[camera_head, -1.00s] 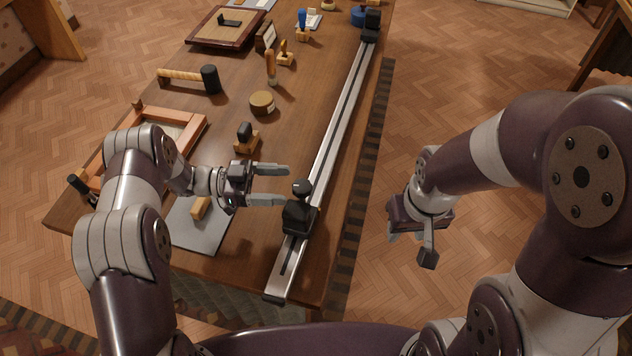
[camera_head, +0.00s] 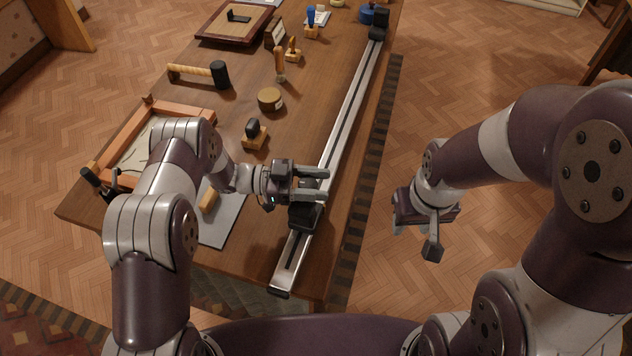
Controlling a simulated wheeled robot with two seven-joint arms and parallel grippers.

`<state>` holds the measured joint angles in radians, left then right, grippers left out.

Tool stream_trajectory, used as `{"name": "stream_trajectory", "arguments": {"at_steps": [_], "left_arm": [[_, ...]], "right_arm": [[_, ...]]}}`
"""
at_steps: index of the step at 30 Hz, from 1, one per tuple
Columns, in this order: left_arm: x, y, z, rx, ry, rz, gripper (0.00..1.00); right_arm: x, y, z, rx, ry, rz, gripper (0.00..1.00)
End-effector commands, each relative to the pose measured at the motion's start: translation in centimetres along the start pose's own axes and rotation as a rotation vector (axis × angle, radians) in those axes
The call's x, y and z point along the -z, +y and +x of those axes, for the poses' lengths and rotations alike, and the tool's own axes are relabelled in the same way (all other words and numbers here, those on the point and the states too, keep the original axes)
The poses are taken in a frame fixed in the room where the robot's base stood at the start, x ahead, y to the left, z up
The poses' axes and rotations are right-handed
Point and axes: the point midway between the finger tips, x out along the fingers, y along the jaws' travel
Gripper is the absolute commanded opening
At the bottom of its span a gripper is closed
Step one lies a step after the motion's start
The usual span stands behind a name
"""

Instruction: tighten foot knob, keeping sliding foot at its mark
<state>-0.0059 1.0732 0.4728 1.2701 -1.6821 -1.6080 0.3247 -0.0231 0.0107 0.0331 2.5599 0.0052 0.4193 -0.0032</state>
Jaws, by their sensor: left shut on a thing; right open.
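A long metal rail (camera_head: 345,118) runs along the right side of the wooden table. The black sliding foot (camera_head: 304,216) sits on the rail's near part. My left gripper (camera_head: 322,186) reaches in from the left, its fingers around the top of the foot, shut on the foot knob, which the fingers mostly hide. The foot's mark cannot be made out. My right gripper (camera_head: 418,228) is open and empty, right of the table over the floor.
A grey mat (camera_head: 222,226) with a wooden block (camera_head: 209,200) lies left of the foot. A black end block (camera_head: 379,26) caps the rail's far end.

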Motion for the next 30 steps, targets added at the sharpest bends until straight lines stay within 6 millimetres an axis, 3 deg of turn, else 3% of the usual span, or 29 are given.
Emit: {"name": "stream_trajectory", "arguments": {"at_steps": [4,9,13,22,23,24,25,30], "left_arm": [[-1.2,0.0,0.0,-0.125,0.003,0.011,0.21],[-1.1,0.4,0.0,-0.314,0.002,0.009,0.21],[-0.5,0.6,-0.1,-0.391,-0.001,0.004,0.21],[0.0,0.7,-0.2,-0.405,-0.001,0.000,0.21],[0.0,0.7,-0.2,-0.405,-0.001,0.000,0.54],[0.0,0.7,-0.2,-0.405,-0.001,0.000,0.67],[0.0,0.7,-0.2,-0.405,0.000,0.000,0.72],[0.0,0.7,-0.2,-0.404,0.000,0.001,0.72]], "right_arm": [[-0.5,0.0,3.9,0.000,0.000,0.000,0.43],[-0.9,0.0,7.3,0.000,-0.001,0.000,0.43],[-1.0,0.0,8.1,0.000,-0.001,0.000,0.43],[-0.9,0.0,7.8,0.000,0.000,0.000,0.43],[-0.9,0.0,7.8,0.000,0.000,0.000,0.43],[-0.9,0.0,7.8,0.000,0.000,0.000,0.43],[-0.9,0.0,7.8,0.000,0.000,0.000,0.43],[-0.9,0.0,7.8,0.000,0.000,0.000,0.43]]}}
